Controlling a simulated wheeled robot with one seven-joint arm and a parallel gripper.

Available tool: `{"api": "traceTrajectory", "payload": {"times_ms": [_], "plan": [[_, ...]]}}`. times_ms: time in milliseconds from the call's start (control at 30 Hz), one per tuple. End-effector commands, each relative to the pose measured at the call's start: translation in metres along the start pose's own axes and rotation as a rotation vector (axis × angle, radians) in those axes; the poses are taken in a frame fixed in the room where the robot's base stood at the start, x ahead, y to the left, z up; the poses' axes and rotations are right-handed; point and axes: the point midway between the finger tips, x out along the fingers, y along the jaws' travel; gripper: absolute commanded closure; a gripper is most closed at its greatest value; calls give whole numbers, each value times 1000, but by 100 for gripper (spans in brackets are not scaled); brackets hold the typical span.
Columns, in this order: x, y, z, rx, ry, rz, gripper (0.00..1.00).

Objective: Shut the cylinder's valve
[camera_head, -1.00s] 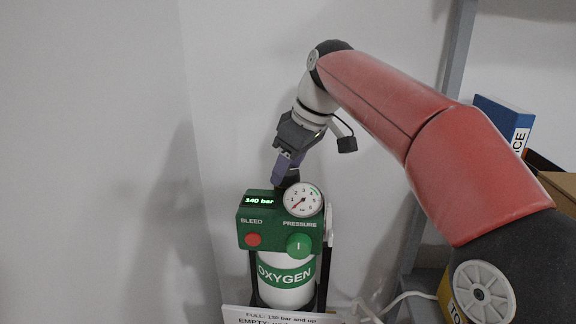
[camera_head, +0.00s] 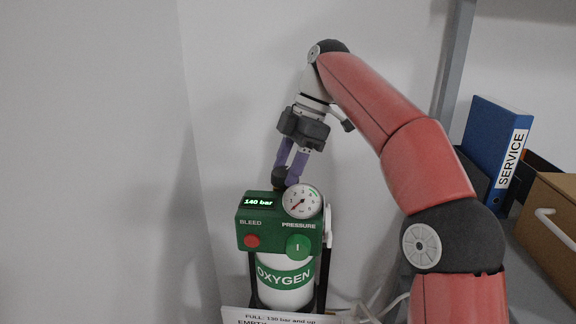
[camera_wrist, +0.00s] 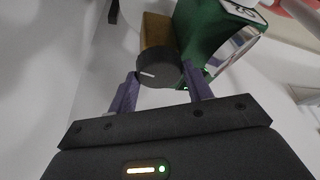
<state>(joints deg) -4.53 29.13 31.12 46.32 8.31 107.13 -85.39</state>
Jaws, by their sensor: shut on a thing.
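The oxygen cylinder (camera_head: 285,297) stands upright, white with a green band, under a green regulator box (camera_head: 262,226). The box has a lit "140 bar" display, a round pressure gauge (camera_head: 302,201), a red bleed button and a green pressure knob (camera_head: 298,247). The valve is a dark round knob (camera_wrist: 159,69) with a white mark, on a brass body (camera_wrist: 157,30); in the head view the knob (camera_head: 280,176) shows above the box. My gripper (camera_wrist: 160,78) has its purple fingers on either side of the knob, shut on it. In the head view my gripper (camera_head: 289,178) comes from above.
A white card (camera_head: 275,316) about full and empty pressure stands in front of the cylinder. A shelf on the right holds a blue "SERVICE" binder (camera_head: 496,150) and a cardboard box (camera_head: 552,225). White walls are close behind and to the left. A pale cable runs at lower right.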

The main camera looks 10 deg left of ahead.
Motion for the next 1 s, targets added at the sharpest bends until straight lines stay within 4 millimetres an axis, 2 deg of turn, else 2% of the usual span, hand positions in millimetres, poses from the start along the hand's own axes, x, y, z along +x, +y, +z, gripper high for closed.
{"api": "traceTrajectory", "payload": {"times_ms": [400, 933, 967, 1000], "plan": [[0, 2, 0, -165, 0, -66, 73], [0, 1, 0, -184, -1, -76, 73], [0, 1, 0, -183, -1, -76, 47], [0, 1, 0, -183, -1, -76, 42]]}}
